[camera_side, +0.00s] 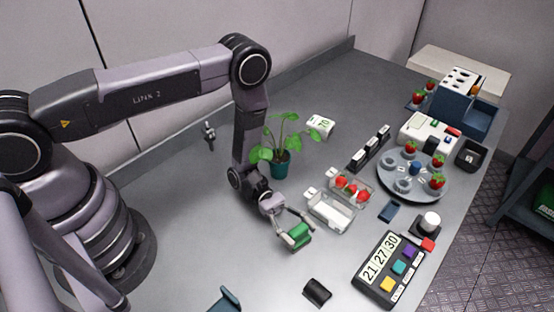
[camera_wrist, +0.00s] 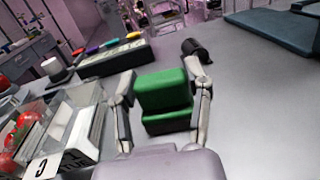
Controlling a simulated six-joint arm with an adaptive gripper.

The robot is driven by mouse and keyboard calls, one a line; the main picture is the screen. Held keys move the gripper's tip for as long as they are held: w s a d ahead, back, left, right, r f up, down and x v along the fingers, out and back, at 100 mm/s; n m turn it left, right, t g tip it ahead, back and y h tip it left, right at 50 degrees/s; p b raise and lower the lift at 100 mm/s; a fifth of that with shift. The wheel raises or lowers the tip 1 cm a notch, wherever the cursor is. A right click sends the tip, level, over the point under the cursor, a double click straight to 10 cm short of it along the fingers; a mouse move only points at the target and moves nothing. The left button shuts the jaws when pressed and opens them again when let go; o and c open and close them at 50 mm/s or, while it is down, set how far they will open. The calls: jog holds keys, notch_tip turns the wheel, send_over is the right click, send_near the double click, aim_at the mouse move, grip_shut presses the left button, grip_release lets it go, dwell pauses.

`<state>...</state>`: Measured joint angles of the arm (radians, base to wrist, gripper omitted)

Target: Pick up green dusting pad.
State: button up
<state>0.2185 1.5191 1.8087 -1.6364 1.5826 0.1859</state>
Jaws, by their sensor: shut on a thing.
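The green dusting pad (camera_side: 299,235) is between the fingers of my gripper (camera_side: 297,232) in the side view, low over the grey table. In the wrist view the green pad (camera_wrist: 164,100) is a stepped block in the middle. The fingers of my gripper (camera_wrist: 163,98) stand on its left and right sides, shut on it. I cannot tell whether the pad's underside touches the table.
A potted plant (camera_side: 280,165) is close behind the arm. A timer panel (camera_side: 388,270) and a black cylinder (camera_side: 317,291) lie in front. The table left of the arm is mostly clear.

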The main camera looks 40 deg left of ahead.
jog(key=shift+c, duration=1)
